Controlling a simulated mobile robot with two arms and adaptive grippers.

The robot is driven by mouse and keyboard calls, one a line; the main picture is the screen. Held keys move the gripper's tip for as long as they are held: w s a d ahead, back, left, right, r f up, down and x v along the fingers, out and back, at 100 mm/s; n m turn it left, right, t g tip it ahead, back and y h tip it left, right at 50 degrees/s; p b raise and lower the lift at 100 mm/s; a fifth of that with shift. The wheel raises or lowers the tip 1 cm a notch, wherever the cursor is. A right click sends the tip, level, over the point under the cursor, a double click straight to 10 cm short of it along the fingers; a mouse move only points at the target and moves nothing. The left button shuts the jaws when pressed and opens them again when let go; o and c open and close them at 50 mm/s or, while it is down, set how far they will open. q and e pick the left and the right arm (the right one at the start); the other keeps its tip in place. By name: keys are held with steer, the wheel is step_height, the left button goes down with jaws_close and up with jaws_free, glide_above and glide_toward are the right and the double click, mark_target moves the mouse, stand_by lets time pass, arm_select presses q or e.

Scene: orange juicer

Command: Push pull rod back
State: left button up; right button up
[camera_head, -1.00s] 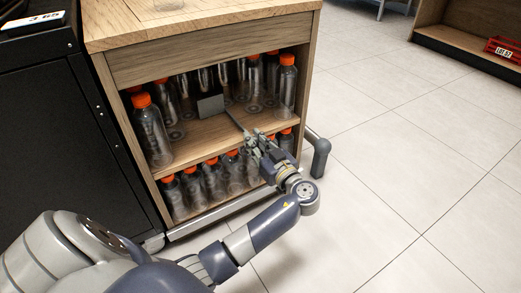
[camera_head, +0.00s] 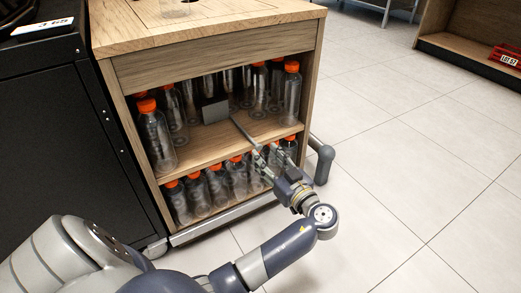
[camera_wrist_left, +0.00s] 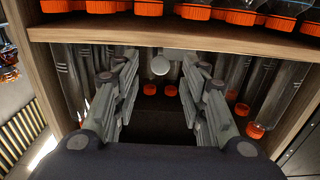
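The pull rod (camera_head: 243,130) is a thin grey bar that sticks out from a grey plate (camera_head: 215,112) on the upper shelf, toward the front of the wooden cabinet. In the left wrist view its round pale end (camera_wrist_left: 160,66) faces me, centred between my fingers. My left gripper (camera_head: 272,157) is in front of the cabinet near the rod's outer end. Its fingers are spread apart with nothing gripped. In the head view the rod's end overlaps one finger, so I cannot tell whether they touch. My right gripper is not in view.
Several clear bottles with orange caps stand on the upper shelf (camera_head: 208,150) and in the lower compartment, close to the rod. A grey handle (camera_head: 323,164) juts out at the cabinet's right. A black unit (camera_head: 62,150) stands left. The tiled floor at right is clear.

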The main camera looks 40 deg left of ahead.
arm_select(q)
steer(key=v, duration=0.7)
stand_by(0.3)
